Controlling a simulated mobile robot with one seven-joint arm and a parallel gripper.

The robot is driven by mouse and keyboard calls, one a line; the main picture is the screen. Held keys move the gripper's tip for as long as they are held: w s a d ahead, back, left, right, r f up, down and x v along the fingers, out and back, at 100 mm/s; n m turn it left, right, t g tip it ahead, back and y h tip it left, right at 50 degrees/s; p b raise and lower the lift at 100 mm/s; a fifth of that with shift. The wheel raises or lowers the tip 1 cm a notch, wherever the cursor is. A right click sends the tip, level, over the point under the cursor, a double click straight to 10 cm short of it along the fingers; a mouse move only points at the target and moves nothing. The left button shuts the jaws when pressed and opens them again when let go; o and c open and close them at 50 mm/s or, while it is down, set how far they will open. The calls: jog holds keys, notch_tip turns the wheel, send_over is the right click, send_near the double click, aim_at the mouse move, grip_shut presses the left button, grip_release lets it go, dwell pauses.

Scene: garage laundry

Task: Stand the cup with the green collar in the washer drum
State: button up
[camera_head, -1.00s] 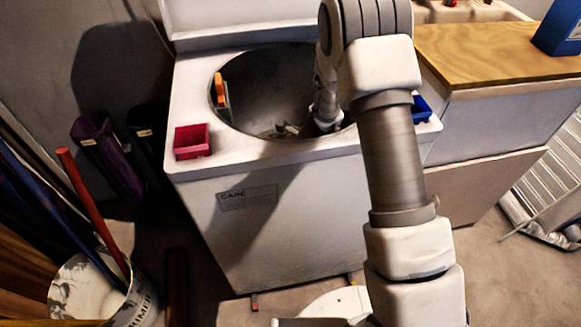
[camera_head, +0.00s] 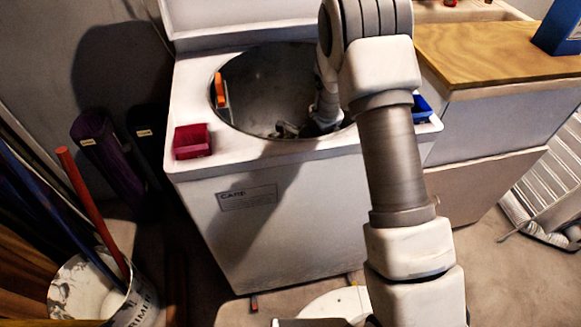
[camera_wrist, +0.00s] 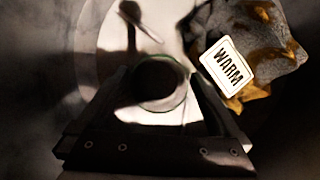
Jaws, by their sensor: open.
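The washer drum (camera_head: 270,85) is open at the top, and my arm reaches down into it. In the head view my gripper (camera_head: 286,130) is low in the drum, partly hidden by the front rim. In the wrist view the gripper (camera_wrist: 160,76) is open, its two dark fingers on either side of a round, dark-mouthed cup (camera_wrist: 152,88). A thin green edge shows around the cup's lower side, like a collar. I seem to look into it from above, so it appears upright on the pale drum floor. Contact with the fingers cannot be told.
An orange-handled tool (camera_head: 220,92) leans at the drum's left wall.

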jog(key=p+v, duration=0.4)
jog(key=v, duration=0.8)
jog(key=shift+d+r, duration=0.1)
